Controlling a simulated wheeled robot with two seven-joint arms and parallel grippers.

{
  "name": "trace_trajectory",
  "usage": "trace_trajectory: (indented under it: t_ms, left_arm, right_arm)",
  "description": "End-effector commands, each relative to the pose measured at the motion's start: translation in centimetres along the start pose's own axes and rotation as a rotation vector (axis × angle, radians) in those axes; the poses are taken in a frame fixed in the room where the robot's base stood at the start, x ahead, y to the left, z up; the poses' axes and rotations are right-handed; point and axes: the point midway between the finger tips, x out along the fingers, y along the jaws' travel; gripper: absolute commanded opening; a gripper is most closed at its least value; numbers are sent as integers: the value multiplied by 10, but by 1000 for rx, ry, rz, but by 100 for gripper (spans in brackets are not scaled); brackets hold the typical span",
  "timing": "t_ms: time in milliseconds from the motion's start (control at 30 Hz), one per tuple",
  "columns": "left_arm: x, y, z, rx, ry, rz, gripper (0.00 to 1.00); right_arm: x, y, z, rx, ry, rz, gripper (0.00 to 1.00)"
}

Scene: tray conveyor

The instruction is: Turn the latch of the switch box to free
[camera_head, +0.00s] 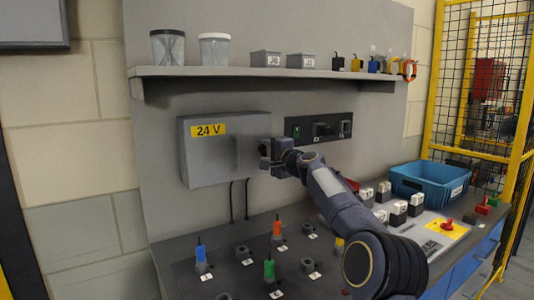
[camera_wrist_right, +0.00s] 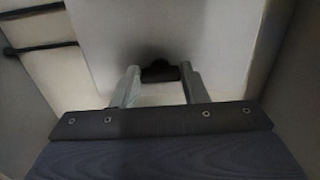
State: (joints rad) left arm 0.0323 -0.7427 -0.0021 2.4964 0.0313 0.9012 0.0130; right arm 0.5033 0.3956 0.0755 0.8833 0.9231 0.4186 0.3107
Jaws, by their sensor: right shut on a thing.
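The switch box (camera_head: 209,165) is a grey box on the wall panel with a yellow "24 V" label, and its door looks closed. My right gripper (camera_head: 264,152) is at the right part of the box front. In the right wrist view my right gripper (camera_wrist_right: 158,80) has its two fingers on either side of a small dark latch (camera_wrist_right: 160,73) on the pale box face (camera_wrist_right: 120,40). The fingers are shut on the latch. In the head view the gripper hides the latch. My left gripper is not in view.
A shelf (camera_head: 200,72) with jars and small bins runs above the box. A dark switch panel (camera_head: 335,127) is just right of the gripper. Below lies a bench with coloured plugs, and a blue crate (camera_head: 430,185) at the right. Two cables hang under the box.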

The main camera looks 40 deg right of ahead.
Motion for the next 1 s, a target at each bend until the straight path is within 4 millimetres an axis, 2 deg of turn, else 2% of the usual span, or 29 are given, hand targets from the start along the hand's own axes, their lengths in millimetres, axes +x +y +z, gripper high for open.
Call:
trace_trajectory:
  t_ms: [67,100,233,567,1000]
  left_arm:
    - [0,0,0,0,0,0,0]
    - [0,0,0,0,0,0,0]
    - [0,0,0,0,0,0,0]
    - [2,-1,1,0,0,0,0]
    - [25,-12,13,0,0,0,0]
  right_arm:
    - [0,1,1,-2,-2,1,17]
    - [0,1,0,-2,-2,2,45]
    - [0,1,0,-1,-1,1,62]
    - [-4,1,0,0,0,0,62]
    - [-69,2,0,-2,1,0,62]
